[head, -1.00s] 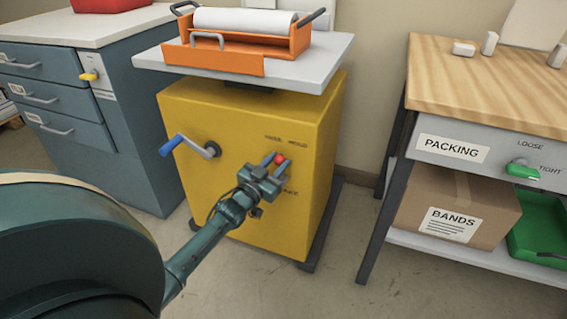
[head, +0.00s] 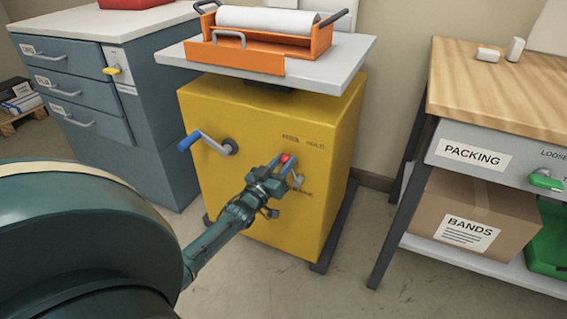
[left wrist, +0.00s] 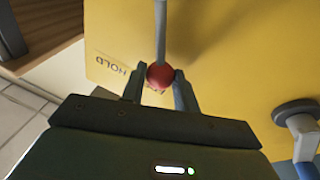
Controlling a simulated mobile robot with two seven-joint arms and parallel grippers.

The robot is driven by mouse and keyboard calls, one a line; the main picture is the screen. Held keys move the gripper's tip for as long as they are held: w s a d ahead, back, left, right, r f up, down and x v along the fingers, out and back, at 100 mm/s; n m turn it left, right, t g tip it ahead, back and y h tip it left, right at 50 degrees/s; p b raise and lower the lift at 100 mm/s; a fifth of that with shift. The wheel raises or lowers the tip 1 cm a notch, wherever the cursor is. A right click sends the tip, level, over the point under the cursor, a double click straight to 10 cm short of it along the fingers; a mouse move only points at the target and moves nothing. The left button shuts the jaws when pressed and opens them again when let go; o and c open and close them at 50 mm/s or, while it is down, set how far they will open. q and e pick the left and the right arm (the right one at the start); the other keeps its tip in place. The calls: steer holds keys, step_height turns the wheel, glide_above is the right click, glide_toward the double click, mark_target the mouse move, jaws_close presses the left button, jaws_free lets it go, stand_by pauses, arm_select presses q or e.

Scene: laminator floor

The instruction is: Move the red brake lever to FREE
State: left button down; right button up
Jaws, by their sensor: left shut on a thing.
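The brake lever shows its red knob (head: 285,157) on the front of the yellow cabinet (head: 225,125), below the small FREE and HOLD lettering. The knob stands nearer the left-hand word, FREE. My left gripper (head: 281,172) is shut on the knob. In the left wrist view the red knob (left wrist: 160,75) sits between the two fingertips, with the grey lever rod (left wrist: 161,30) running up from it. The HOLD lettering (left wrist: 112,63) is beside the knob there, and the knob mostly hides other lettering. My right gripper is not in view.
A crank with a blue handle (head: 188,141) sticks out left of the lever. A grey top with an orange roller unit (head: 262,60) is above. Blue drawers (head: 75,85) stand left. A packing bench (head: 500,90) stands right. Some floor between cabinet and bench is clear.

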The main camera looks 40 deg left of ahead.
arm_select(q)
steer(key=c, duration=1.1)
jaws_free()
steer(key=shift+o, duration=0.2)
steer(key=shift+s, duration=0.3)
steer(key=a+p+v, duration=0.1)
steer(key=p+v, duration=0.2)
steer(key=v, duration=0.9)
steer(key=shift+s+d, duration=0.35)
steer(key=shift+d, duration=0.2)
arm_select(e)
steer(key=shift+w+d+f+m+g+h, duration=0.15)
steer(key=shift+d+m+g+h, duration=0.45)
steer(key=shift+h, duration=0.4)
arm_select(q)
steer(key=shift+f, duration=0.1)
